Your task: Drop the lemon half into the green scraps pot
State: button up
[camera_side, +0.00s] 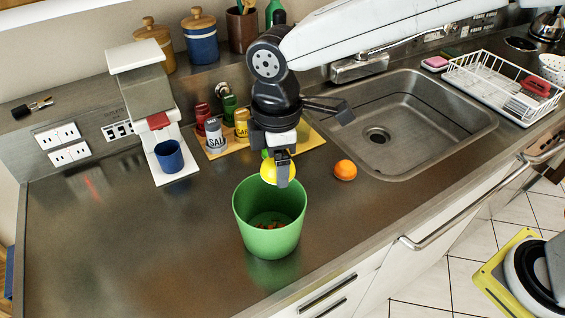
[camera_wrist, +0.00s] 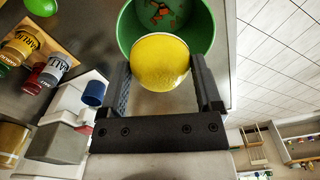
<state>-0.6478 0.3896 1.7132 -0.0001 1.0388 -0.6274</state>
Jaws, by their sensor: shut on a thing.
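A yellow lemon half (camera_side: 270,173) is held between the fingers of my gripper (camera_side: 281,168), over the back part of the pot's opening in the side view. In the wrist view the lemon half (camera_wrist: 160,62) sits between the two black fingers of my gripper (camera_wrist: 163,85). The green scraps pot (camera_side: 268,238) stands upright on the steel counter, with some reddish-brown scraps at its bottom. The wrist view shows the pot's green wall (camera_wrist: 128,30) beyond the lemon, which hides part of it.
An orange (camera_side: 345,170) lies right of the pot, near the sink (camera_side: 440,115). Spice jars stand on a yellow board (camera_side: 308,138) behind. A coffee machine (camera_side: 150,110) with a blue cup (camera_side: 169,157) stands at left. The counter left of the pot is clear.

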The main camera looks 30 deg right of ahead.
jog(key=shift+f, duration=0.1)
jog(key=shift+f, duration=2.95)
jog(key=o, duration=1)
jog(key=shift+r, duration=0.1)
jog(key=shift+r, duration=3.85)
